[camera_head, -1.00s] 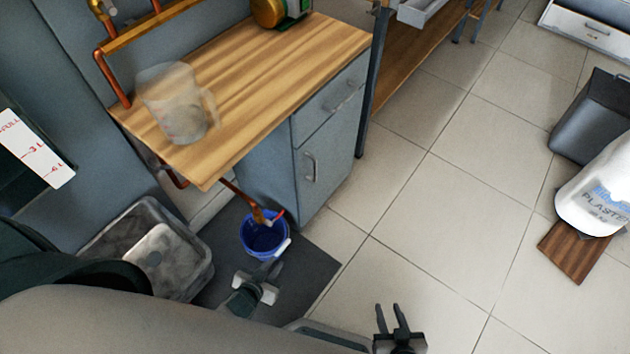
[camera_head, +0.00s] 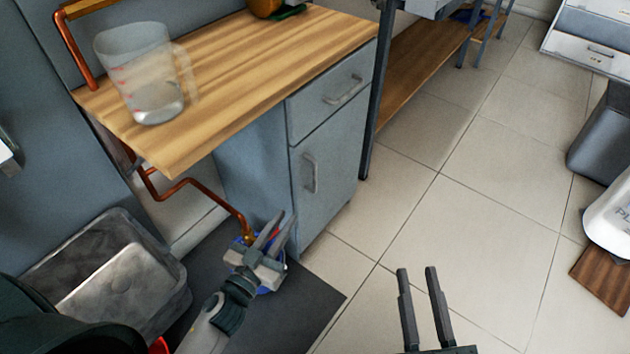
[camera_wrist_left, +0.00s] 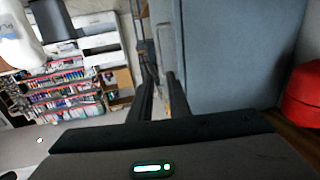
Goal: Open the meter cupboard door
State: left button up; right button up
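A grey-blue cupboard door (camera_head: 328,180) with a vertical bar handle (camera_head: 310,174) is under the wooden worktop and looks shut; I cannot tell for certain that it is the meter cupboard. My left gripper (camera_head: 275,229) is low and to the left of this door, below the handle, apart from it. Its two fingers stand apart and look empty; they also show in the left wrist view (camera_wrist_left: 159,80), beside a large grey-blue panel (camera_wrist_left: 235,50). My right gripper (camera_head: 419,272) is open and empty over the floor, to the right of the cupboard.
A drawer (camera_head: 326,98) is above the door. A clear measuring jug (camera_head: 135,65) stands on the worktop (camera_head: 235,75). A copper pipe (camera_head: 205,188) and a mostly hidden blue bucket are by my left gripper. A grey sink (camera_head: 110,285) is at lower left.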

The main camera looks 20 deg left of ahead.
aim_at(314, 176)
pick_arm(q)
jog(key=shift+w, duration=0.1)
dwell(0.3)
